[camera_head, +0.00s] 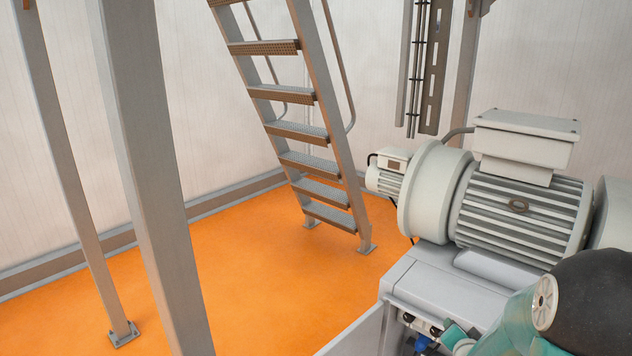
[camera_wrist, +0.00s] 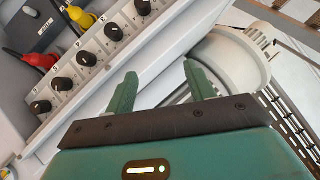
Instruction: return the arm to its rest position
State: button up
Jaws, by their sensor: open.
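My gripper (camera_wrist: 160,88) shows in the wrist view with its two green fingers apart and nothing between them. Beyond the fingers are a light grey panel edge and a pale round housing (camera_wrist: 235,60). In the head view, part of my arm shows at the lower right, in front of the grey machine base (camera_head: 455,290). The fingertips cannot be made out in the head view.
A large ribbed motor (camera_head: 520,215) stands on the machine base at the right. A control panel with several black knobs (camera_wrist: 62,84) lies left of my fingers. A metal stair (camera_head: 305,135) and grey posts (camera_head: 150,150) stand on the open orange floor (camera_head: 270,270).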

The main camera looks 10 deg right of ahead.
jog(key=s+a+r+n+g+y, duration=0.1)
jog(key=s+a+r+n, duration=0.2)
jog(key=a+r, duration=0.4)
jog(key=s+a+r+n+g+y, duration=0.25)
jog(key=a+r, duration=0.35)
jog(key=a, duration=0.3)
jog(key=s+a+r+n+g+y, duration=0.1)
jog(key=s+a+r+n, duration=0.2)
jog(key=s+a, duration=0.2)
jog(key=s+a+r+n+g, duration=0.1)
jog(key=s+a, duration=0.4)
jog(key=s, duration=0.5)
jog(key=shift+a+r+n+y, duration=0.35)
jog(key=shift+r+n, duration=0.55)
jog(key=shift+n, duration=0.35)
jog(key=shift+c, duration=0.4)
jog(key=c, duration=0.3)
jog(key=shift+d, duration=0.1)
jog(key=shift+d, duration=0.1)
